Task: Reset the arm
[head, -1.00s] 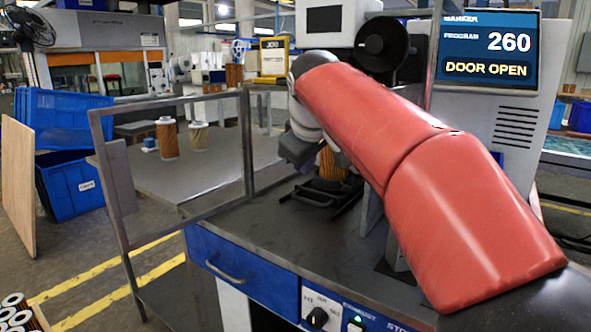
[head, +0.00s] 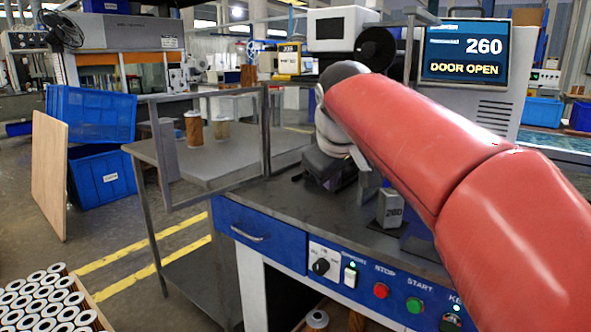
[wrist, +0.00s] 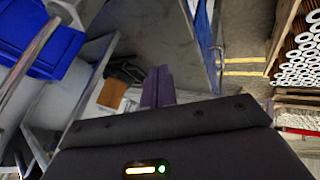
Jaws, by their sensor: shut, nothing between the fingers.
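My red-covered arm (head: 430,130) reaches from the lower right of the head view over the blue-fronted bench. Its dark gripper (head: 325,170) is above the bench top, partly hidden by its own wrist. In the wrist view, my gripper (wrist: 158,88) shows its two fingers together, with nothing between them.
The marker's screen (head: 465,54) reads 260 and DOOR OPEN. A metal frame (head: 266,135) rises left of my gripper. Buttons line the bench front (head: 385,290). A crate of cartridges (head: 45,300) is at lower left, blue bins (head: 100,178) further back. Floor between is clear.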

